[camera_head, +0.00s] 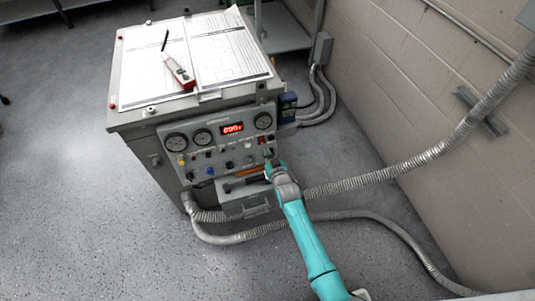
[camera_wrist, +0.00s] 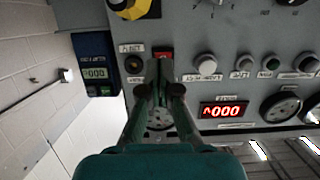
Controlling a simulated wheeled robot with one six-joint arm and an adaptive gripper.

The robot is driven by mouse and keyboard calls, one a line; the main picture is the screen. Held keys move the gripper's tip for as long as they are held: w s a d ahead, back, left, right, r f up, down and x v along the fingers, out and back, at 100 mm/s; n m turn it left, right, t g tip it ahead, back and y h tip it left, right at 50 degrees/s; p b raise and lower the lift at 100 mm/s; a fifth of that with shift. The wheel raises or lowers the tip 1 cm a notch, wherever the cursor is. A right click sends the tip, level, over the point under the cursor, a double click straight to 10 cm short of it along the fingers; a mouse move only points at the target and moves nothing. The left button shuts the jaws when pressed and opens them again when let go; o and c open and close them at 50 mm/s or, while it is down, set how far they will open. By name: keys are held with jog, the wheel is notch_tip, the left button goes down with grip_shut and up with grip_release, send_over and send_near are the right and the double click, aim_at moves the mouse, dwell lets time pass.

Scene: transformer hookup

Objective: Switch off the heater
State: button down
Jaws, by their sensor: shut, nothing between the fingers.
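The grey cabinet (camera_head: 145,115) has a control panel (camera_head: 222,147) with gauges, knobs, buttons and a lit red display (camera_head: 232,128). My gripper (camera_head: 269,166) is at the panel's right side in the head view, shut and empty. In the wrist view its closed fingertips (camera_wrist: 159,66) are in front of the panel, beside a red switch (camera_wrist: 163,51) that they partly cover. I cannot tell whether they touch it. A label (camera_wrist: 131,48) and a dark toggle (camera_wrist: 133,64) are just left of the switch. The labels are too small to read, so I cannot tell which control is the heater's.
A blue box with a display (camera_wrist: 95,70) is beside the panel. An open tray (camera_head: 243,195) below the panel holds tools. Hoses (camera_head: 385,177) run right of the cabinet.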

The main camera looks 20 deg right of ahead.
jog(key=s, duration=1)
jog(key=shift+r, duration=0.25)
jog(key=shift+s, duration=0.1)
jog(key=s+f+v, duration=0.1)
jog(key=f+v, duration=0.2)
jog(key=v, duration=2.3)
jog(key=s+r, duration=1.7)
jog(key=r, duration=0.1)
jog(key=shift+s+r, duration=0.35)
jog(key=shift+r, duration=0.05)
